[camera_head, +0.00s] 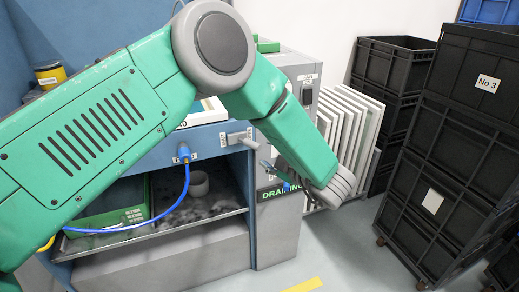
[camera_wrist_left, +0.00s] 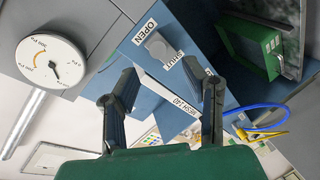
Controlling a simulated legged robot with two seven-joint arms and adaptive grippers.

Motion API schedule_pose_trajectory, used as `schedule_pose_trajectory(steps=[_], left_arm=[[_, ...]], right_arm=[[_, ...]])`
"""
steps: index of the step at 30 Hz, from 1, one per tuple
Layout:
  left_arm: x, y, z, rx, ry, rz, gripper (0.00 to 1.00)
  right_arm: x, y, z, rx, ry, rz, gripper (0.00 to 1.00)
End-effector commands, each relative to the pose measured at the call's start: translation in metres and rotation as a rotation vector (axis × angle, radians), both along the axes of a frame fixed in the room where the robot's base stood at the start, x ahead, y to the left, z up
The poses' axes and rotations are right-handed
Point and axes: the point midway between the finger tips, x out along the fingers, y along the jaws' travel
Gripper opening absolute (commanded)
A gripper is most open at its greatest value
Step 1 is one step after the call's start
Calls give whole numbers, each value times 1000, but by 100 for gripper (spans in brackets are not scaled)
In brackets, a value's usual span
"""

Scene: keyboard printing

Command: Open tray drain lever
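A grey lever (camera_head: 238,137) sits on the blue front of the machine, above the open bay. In the left wrist view, a grey knob-like lever (camera_wrist_left: 158,47) shows on a blue panel between labels reading OPEN and SHUT. My left gripper (camera_wrist_left: 166,84) is open, its two dark fingers spread below the lever with nothing between them. In the head view this gripper (camera_head: 271,170) is small and partly hidden by my green arm, just right of and below the lever. My right gripper is not in view.
A blue hose (camera_head: 187,185) hangs across the open bay with a green container (camera_head: 110,215). A round gauge (camera_wrist_left: 50,62) is left in the wrist view. White panels (camera_head: 350,120) and stacked black crates (camera_head: 450,150) stand at right. Floor there is clear.

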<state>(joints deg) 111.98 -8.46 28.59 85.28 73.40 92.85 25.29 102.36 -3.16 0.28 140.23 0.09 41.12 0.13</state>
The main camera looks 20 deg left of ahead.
Motion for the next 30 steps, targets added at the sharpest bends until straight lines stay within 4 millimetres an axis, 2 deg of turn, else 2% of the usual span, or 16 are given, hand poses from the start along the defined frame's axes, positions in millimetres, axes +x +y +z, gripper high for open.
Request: schedule_pose_trajectory(steps=[3,8,30], left_arm=[[-10,-16,3,0,1,-2,39],[-16,-25,5,-1,2,-1,39],[-17,-27,6,0,1,0,39]], right_arm=[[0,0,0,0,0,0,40],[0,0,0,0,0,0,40],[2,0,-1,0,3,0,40]])
